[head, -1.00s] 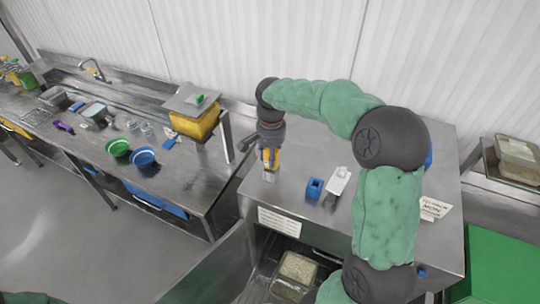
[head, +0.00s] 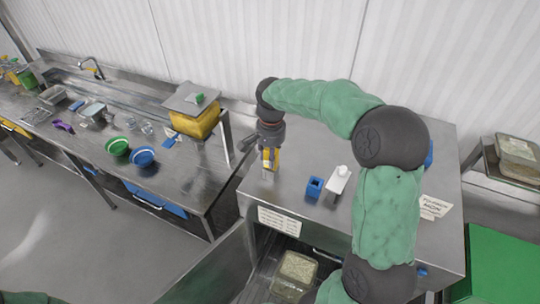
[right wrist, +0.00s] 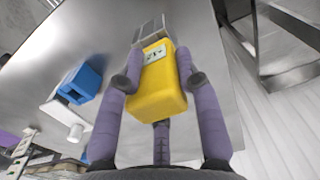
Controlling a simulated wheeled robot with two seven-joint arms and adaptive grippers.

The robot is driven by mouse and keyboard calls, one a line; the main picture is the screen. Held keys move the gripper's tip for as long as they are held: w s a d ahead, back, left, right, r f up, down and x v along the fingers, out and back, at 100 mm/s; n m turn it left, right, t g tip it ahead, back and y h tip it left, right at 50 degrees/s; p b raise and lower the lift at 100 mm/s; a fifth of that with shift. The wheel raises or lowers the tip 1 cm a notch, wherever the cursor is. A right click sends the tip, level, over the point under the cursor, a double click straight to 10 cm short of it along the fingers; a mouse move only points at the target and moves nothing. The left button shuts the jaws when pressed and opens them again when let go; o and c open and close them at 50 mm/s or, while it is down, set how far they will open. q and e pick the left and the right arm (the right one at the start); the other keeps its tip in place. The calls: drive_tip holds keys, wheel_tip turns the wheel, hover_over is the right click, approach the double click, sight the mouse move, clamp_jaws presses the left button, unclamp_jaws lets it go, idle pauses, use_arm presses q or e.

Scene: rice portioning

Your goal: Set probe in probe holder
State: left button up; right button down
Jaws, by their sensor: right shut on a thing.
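My right gripper (head: 269,158) points down over the left end of the steel counter. In the right wrist view the right gripper (right wrist: 160,80) has its purple-grey fingers closed on the sides of a yellow probe body (right wrist: 158,92) with a small display. The probe also shows as a bit of yellow in the head view (head: 272,154). A grey, open-framed holder (right wrist: 149,31) is just beyond the probe's end. It stands on the counter below the gripper in the head view (head: 267,174). I cannot tell whether the probe is inside it or only against it. My left gripper is out of view.
A blue hollow block (head: 314,187) and a white bottle (head: 338,181) stand to the right on the counter (head: 290,195). An open drawer below holds a clear container (head: 295,272). Bowls and a yellow box (head: 196,122) are on the left bench.

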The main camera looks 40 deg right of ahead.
drive_tip(key=shift+f, duration=0.15)
drive_tip(key=c, duration=0.8)
unclamp_jaws()
drive_tip(key=o, duration=0.5)
drive_tip(key=shift+r+p, duration=2.75)
drive_tip(key=shift+r, duration=1.3)
